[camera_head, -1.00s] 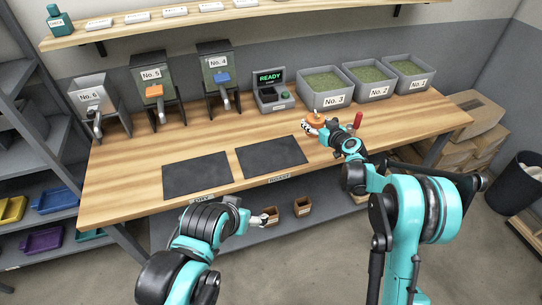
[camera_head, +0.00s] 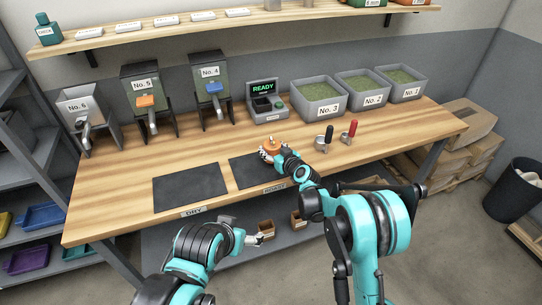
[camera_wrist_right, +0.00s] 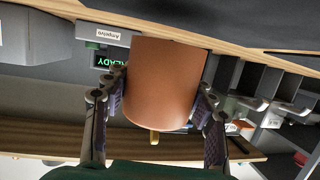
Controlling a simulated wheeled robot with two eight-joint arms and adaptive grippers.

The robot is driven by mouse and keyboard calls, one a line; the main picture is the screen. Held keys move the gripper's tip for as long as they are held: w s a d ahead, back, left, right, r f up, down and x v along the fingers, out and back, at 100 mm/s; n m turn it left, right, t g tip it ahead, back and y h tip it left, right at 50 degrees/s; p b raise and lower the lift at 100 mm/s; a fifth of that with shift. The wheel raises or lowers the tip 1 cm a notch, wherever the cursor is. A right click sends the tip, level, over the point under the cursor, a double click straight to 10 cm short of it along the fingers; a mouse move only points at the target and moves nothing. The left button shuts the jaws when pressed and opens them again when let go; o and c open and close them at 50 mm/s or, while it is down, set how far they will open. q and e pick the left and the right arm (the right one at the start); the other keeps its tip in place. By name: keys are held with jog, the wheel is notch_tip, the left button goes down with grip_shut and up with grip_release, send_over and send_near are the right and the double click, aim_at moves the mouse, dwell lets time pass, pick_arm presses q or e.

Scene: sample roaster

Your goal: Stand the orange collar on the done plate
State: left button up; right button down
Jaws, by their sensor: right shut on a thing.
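An orange cylindrical piece (camera_head: 272,143), which I take to be the orange collar, is in my right gripper (camera_head: 269,155). In the right wrist view the orange cylinder (camera_wrist_right: 165,82) fills the space between the two fingers (camera_wrist_right: 158,110), with a short brass stub at one end. In the head view it is near the back right corner of the right dark mat (camera_head: 262,170), in front of the READY device. I cannot tell its height above the table. My left gripper (camera_head: 258,239) is low, in front of the table, its fingers unclear. I cannot identify a done plate.
The READY device (camera_head: 267,100) stands behind the held piece. A black-handled tool (camera_head: 325,138) and a red-handled tool (camera_head: 349,131) stand to its right. The left mat (camera_head: 190,187) is bare. Grey tubs (camera_head: 319,99) and hoppers (camera_head: 212,91) line the back.

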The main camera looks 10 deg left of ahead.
aim_at(271, 154)
jog(key=shift+f+b, duration=0.4)
jog(key=shift+f, duration=0.95)
jog(key=shift+f, duration=0.15)
jog(key=c, duration=0.5)
grip_release()
jog(key=shift+c, duration=0.2)
